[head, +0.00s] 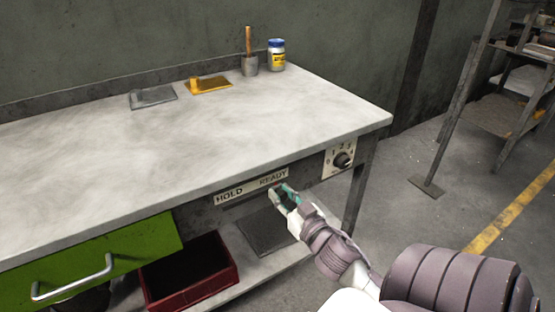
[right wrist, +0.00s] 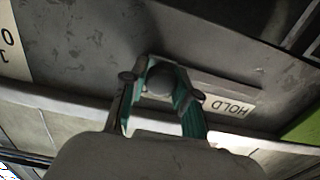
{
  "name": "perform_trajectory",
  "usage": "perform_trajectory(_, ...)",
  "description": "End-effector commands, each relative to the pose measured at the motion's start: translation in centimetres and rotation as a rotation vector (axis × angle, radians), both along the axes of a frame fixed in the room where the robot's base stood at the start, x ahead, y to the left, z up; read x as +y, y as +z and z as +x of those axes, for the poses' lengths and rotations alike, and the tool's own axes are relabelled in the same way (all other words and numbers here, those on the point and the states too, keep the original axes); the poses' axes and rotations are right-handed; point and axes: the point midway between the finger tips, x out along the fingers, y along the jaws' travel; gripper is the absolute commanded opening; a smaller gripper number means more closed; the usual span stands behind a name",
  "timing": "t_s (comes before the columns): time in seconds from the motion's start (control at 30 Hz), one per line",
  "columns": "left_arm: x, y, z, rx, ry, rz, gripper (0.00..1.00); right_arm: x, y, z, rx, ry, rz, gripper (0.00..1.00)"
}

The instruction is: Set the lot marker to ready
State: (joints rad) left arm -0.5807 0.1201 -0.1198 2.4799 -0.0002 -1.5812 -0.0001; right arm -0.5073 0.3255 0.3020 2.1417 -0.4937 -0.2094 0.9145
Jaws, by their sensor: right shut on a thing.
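The lot marker is on the bench's front face, under a pale strip (head: 250,188) with HOLD at its left end and READY at its right end. My right gripper (head: 284,194) is at the READY end, just below the word. In the right wrist view, my right gripper (right wrist: 158,92) is shut on a round grey knob (right wrist: 160,80), the marker's handle. The word HOLD (right wrist: 231,106) shows to the right of the fingers there. In the head view the fingers hide the knob. My left gripper is not in view.
A numbered dial (head: 342,160) is right of the marker, near the bench corner. A green drawer (head: 120,258) and a dark red bin (head: 228,262) are at lower left. A jar (head: 276,57) and a brush in a pot (head: 250,66) stand at the back of the bench (head: 180,140).

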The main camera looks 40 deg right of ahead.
Motion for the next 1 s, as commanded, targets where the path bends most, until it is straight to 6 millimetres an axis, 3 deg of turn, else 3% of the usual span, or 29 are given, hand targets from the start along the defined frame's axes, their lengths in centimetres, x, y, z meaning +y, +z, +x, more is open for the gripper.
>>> perform_trajectory(0.03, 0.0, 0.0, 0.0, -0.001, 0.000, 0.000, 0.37, -0.4, 0.1, 0.0, 0.000, -0.010, -0.006, 0.00)
perform_trajectory(0.07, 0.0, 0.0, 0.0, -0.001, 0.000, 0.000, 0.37, -0.4, 0.1, 0.0, -0.001, -0.010, -0.006, 0.31)
perform_trajectory(0.2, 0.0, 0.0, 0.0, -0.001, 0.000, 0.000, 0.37, -0.4, 0.1, 0.0, -0.001, -0.010, -0.006, 0.54)
perform_trajectory(0.5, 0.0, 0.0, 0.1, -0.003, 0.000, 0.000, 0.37, -0.2, 0.1, -0.1, 0.000, -0.006, -0.004, 0.54)
perform_trajectory(0.63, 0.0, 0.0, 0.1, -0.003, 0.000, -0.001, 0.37, 0.1, 0.0, -1.0, 0.001, -0.006, -0.002, 0.54)
perform_trajectory(1.0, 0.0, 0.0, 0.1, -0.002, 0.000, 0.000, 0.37, 1.7, -0.1, -8.4, 0.003, -0.011, -0.001, 0.54)
